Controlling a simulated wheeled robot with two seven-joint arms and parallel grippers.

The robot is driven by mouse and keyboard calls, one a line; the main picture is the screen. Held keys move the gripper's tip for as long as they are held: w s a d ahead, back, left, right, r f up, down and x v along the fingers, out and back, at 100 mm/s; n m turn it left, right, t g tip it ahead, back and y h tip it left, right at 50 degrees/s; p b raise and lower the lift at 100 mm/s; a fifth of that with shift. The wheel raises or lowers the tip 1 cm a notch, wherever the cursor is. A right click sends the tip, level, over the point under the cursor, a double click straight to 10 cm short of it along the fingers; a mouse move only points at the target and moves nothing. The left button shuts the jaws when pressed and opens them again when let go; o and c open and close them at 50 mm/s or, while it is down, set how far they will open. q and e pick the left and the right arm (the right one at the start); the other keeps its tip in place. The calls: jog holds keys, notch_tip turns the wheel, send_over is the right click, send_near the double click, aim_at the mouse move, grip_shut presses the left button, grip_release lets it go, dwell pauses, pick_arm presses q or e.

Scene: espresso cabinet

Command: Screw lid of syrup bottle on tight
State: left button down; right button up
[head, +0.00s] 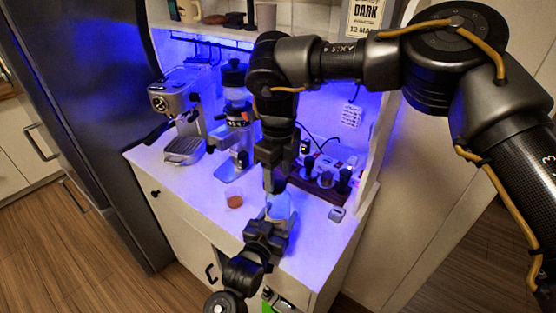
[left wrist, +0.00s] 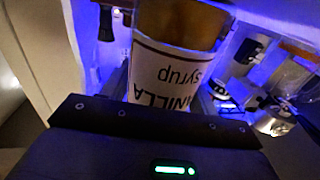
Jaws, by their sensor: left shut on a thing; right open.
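The syrup bottle (head: 281,206) stands near the front edge of the white counter. Its label reading "VANILLA syrup" shows upside down in the left wrist view (left wrist: 172,82). My left gripper (head: 272,226) is shut on the lower part of the bottle, coming from the front. My right gripper (head: 275,183) points straight down at the bottle's top, with its fingers open around or just above it. The lid is mostly hidden by the right gripper's dark fingers. I cannot tell whether they touch it or how it sits.
An espresso machine (head: 181,112) and a coffee grinder (head: 236,130) stand to the left on the counter. A dark tray with tools (head: 322,186) and a small grey block (head: 337,214) are to the right.

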aim_at(278, 182)
jog(key=shift+f, duration=1.45)
jog(key=c, duration=1)
jog(key=m, duration=0.5)
jog(key=shift+o, duration=0.2)
jog(key=m, duration=0.2)
jog(key=shift+a+m, duration=0.1)
jog(key=shift+m, duration=0.2)
jog(key=m, duration=0.8)
jog(key=shift+m, duration=0.4)
